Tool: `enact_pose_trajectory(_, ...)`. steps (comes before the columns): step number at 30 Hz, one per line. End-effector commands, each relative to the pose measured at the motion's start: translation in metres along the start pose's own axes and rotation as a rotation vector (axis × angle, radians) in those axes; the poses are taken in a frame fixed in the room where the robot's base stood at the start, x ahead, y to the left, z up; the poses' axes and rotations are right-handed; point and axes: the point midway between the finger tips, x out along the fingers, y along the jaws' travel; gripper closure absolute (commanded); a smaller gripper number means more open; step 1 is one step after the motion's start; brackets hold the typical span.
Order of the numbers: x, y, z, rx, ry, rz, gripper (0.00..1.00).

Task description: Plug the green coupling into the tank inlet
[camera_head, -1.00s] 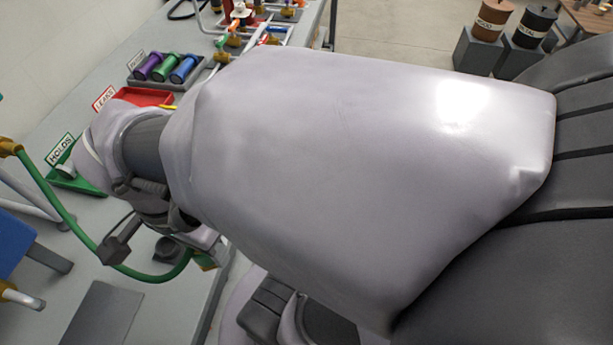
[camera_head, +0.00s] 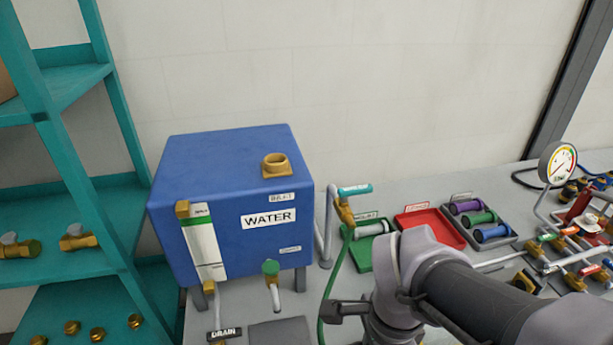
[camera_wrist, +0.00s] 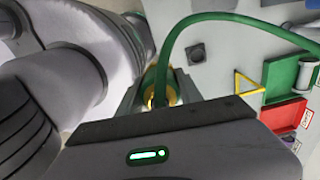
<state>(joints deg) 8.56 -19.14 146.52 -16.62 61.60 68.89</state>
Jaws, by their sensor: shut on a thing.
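My gripper (camera_wrist: 158,98) is shut on the green coupling (camera_wrist: 160,88), a green and brass end piece, partly hidden by the jaws in the wrist view. A green hose (camera_wrist: 190,25) arches from it to the right; in the head view the hose (camera_head: 335,285) hangs beside the tank. The jaws are out of sight in the head view. The blue tank (camera_head: 225,165) marked WATER stands left of my arm. A brass port (camera_head: 276,166) sits upright on its top, with a small label below; this looks like the inlet. The coupling is apart from the tank.
A teal-handled valve (camera_head: 346,200) stands on pipework right of the tank. A green tray (camera_head: 362,252), red tray (camera_head: 425,230) and dark tray (camera_head: 505,240) lie behind my arm. A gauge (camera_head: 557,163) and valves are at right. Teal shelves (camera_head: 60,85) stand left. Air above the tank is clear.

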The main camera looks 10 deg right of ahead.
Motion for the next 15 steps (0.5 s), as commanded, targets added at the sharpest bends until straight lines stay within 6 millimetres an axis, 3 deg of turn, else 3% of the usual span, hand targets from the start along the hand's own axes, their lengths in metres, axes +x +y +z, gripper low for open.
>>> enact_pose_trajectory(1, -0.014, -0.003, 0.001, -0.009, 0.000, 0.002, 1.00)
enact_pose_trajectory(15, -0.072, -0.036, 0.009, -0.089, 0.000, -0.001, 1.00)
